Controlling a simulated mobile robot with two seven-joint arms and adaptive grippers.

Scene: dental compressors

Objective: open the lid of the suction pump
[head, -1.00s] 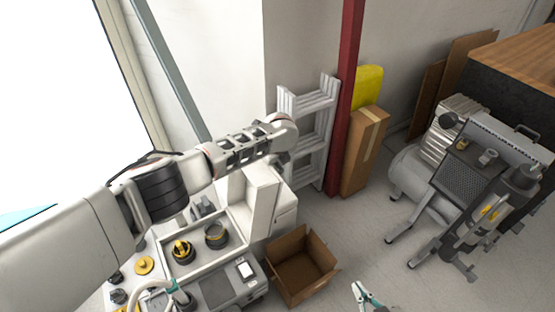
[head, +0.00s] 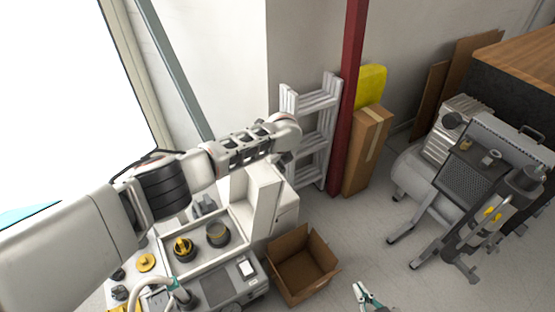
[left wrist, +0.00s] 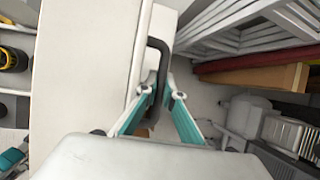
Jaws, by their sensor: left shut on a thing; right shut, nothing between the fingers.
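The suction pump (head: 213,292) is the white machine at lower left in the head view, with an open-topped compartment. Its lid appears to be the white panel (head: 263,208) standing upright at the compartment's right side. In the left wrist view the white panel (left wrist: 85,60) fills the left middle, with a dark handle (left wrist: 161,50) on its edge. My left gripper (left wrist: 159,92) is shut on this handle, its teal fingers either side. In the head view its fingers are hidden behind the arm and panel. My right gripper (head: 359,286) is shut and empty at the bottom edge.
An open cardboard box (head: 303,265) stands on the floor right of the pump. Behind are a white stepladder (head: 313,135), a red post (head: 347,100) and a tall carton (head: 365,155). A grey compressor unit (head: 470,185) stands at right.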

